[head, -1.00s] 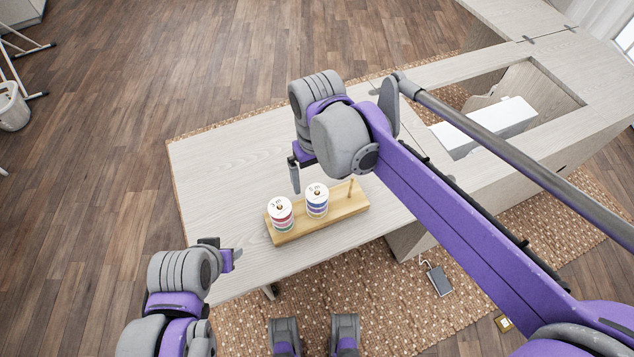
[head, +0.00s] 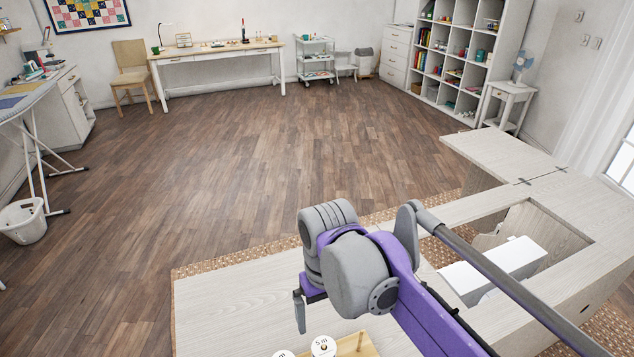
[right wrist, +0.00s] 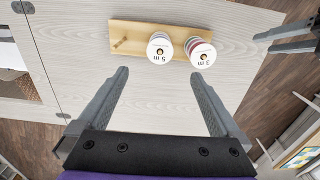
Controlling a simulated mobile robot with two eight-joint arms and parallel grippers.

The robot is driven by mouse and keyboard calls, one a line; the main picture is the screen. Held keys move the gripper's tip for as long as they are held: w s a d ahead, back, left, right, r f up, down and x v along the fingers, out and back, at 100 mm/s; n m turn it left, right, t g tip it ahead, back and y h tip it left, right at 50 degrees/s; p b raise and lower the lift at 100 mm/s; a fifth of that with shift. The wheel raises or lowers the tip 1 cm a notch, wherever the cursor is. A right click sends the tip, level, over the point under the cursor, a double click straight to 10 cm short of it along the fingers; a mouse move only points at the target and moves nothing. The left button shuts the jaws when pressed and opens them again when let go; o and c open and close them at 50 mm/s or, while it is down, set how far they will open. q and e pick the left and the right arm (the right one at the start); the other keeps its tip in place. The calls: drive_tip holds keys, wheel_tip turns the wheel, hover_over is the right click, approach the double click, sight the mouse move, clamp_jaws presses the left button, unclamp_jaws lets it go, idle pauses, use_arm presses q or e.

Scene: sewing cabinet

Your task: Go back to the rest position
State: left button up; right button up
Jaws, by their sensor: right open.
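My right gripper (head: 300,312) hangs over the cabinet top (head: 235,300), just beyond the spool stand. In the right wrist view its two fingers (right wrist: 158,76) are wide apart with nothing between them. The wooden stand (right wrist: 140,36) carries a white-topped "5 m" spool (right wrist: 160,48) and a "3 m" spool (right wrist: 200,52) with red thread, and has one bare post. My left gripper (right wrist: 263,43) shows at the upper right of the right wrist view, beside the stand, its two fingers apart and empty. It is outside the head view.
The wooden floor (head: 250,160) beyond the cabinet is clear. A white basket (head: 24,222) stands at far left, and a desk (head: 215,55) and shelves (head: 460,55) line the far walls.

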drive_tip(key=s+d+f+m+t+p, duration=0.2)
drive_tip(key=s+d+f, duration=0.1)
drive_tip(key=s+d, duration=0.2)
drive_tip(key=s+d+f+m+t+p, duration=0.2)
drive_tip(key=s+d, duration=0.4)
drive_tip(key=d, duration=0.4)
wheel_tip(320, 180, down, 3)
drive_tip(key=shift+r+t+p, duration=0.2)
drive_tip(key=shift+t+p, duration=0.25)
drive_tip(key=shift+t, duration=0.25)
drive_tip(key=shift+s+d, duration=0.1)
